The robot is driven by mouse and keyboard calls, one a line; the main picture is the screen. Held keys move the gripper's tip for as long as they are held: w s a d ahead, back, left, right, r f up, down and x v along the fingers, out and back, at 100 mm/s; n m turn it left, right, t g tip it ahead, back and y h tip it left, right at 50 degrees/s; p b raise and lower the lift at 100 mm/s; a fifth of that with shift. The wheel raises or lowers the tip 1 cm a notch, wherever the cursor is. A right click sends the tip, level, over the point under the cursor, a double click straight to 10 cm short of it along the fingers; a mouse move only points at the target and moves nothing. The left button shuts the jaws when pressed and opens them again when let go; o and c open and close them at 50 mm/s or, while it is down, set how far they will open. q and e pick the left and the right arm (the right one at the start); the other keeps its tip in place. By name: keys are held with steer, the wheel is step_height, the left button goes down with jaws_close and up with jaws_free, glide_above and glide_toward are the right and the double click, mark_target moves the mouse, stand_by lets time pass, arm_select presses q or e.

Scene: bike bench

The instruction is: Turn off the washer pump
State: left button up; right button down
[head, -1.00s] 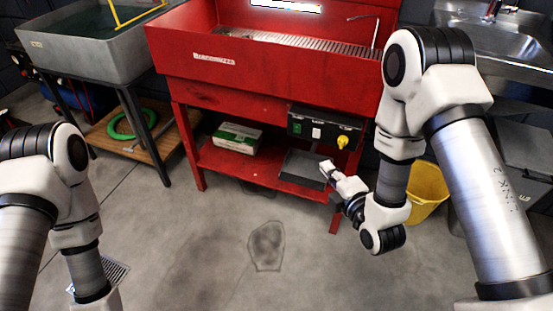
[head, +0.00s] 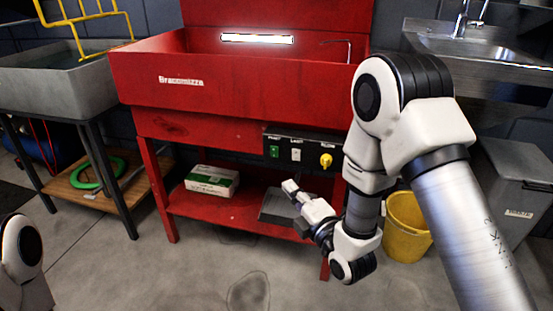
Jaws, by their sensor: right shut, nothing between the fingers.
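The red parts washer (head: 225,92) stands ahead, with a black control box (head: 310,150) under the right part of its basin. On the box are a green rocker switch (head: 274,152), a white switch (head: 296,155) and a yellow knob (head: 326,160). The small labels above the switches are too blurred to read surely. My right gripper (head: 289,186) is shut and empty, below and in front of the box, pointing up and left. It looks apart from the switches. My left gripper is out of view.
A lit lamp (head: 257,39) is above the basin. A white-green box (head: 212,180) lies on the lower shelf. A yellow bucket (head: 407,228) stands right of the washer, near my right arm. A grey sink (head: 40,85) is at left. The floor in front is clear.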

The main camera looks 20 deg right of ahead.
steer(key=b, duration=0.3)
glide_toward(272, 148)
steer(key=w+a, duration=0.2)
steer(key=a, duration=0.2)
steer(key=w, duration=0.1)
steer(key=w+d, duration=0.1)
steer(key=w+d+b, duration=0.1)
steer(key=w, duration=0.1)
steer(key=shift+f, duration=0.1)
steer(key=shift+w+d, duration=0.15)
steer(key=shift+w, duration=0.1)
steer(key=shift+w+d+r+p, duration=0.15)
steer(key=shift+r+p, duration=0.5)
steer(key=shift+p, duration=0.5)
steer(key=shift+f+m+g, duration=0.25)
steer(key=shift+m+g, duration=0.05)
